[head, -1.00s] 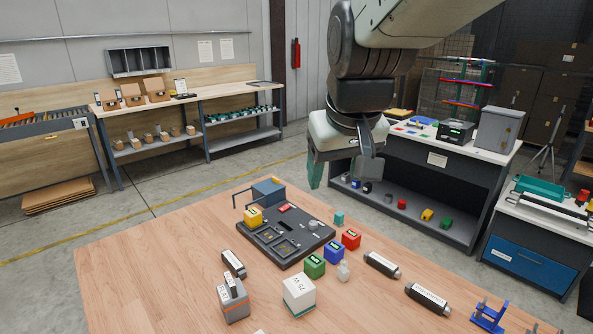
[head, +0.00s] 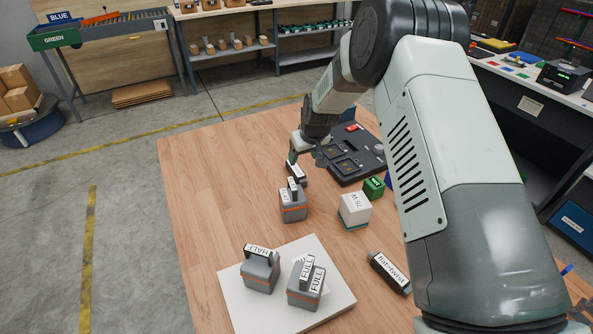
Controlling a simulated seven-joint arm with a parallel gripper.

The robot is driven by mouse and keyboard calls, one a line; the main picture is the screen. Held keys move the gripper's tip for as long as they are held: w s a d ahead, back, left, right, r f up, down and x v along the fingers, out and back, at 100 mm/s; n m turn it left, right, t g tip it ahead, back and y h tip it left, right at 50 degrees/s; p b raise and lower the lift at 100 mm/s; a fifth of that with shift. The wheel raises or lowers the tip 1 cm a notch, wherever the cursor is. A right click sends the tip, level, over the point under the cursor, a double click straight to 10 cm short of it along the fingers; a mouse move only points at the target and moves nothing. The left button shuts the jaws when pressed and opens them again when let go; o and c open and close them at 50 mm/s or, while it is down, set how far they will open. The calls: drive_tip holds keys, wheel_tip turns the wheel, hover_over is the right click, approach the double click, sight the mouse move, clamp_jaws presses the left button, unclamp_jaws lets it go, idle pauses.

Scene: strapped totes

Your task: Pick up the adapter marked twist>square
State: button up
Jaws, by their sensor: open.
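A dark adapter with a white label (head: 298,173) lies on the wooden table, left of the dark fixture board; its label is too small to read. My gripper (head: 305,159) is open just above its far end, apart or touching I cannot tell. A second dark adapter (head: 390,273) lies near the table's right side; its label seems to read flat>twist. I cannot read twist>square on anything in view. My arm covers the right part of the table, where another adapter showed earlier.
A grey handled block (head: 293,204) stands just in front of the near adapter. A white box (head: 355,210) and green cube (head: 374,188) stand to the right. The dark fixture board (head: 362,170) is behind. A white pad (head: 241,312) bears HALF and FULL blocks. The table's left is clear.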

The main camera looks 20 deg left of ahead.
sight(298, 171)
drive_tip(key=x, duration=0.9)
drive_tip(key=shift+w+a+f, duration=0.1)
drive_tip(key=shift+a+f, duration=0.05)
drive_tip(key=shift+f, duration=0.2)
drive_tip(key=c, duration=1.2)
drive_tip(key=shift+r, duration=0.1)
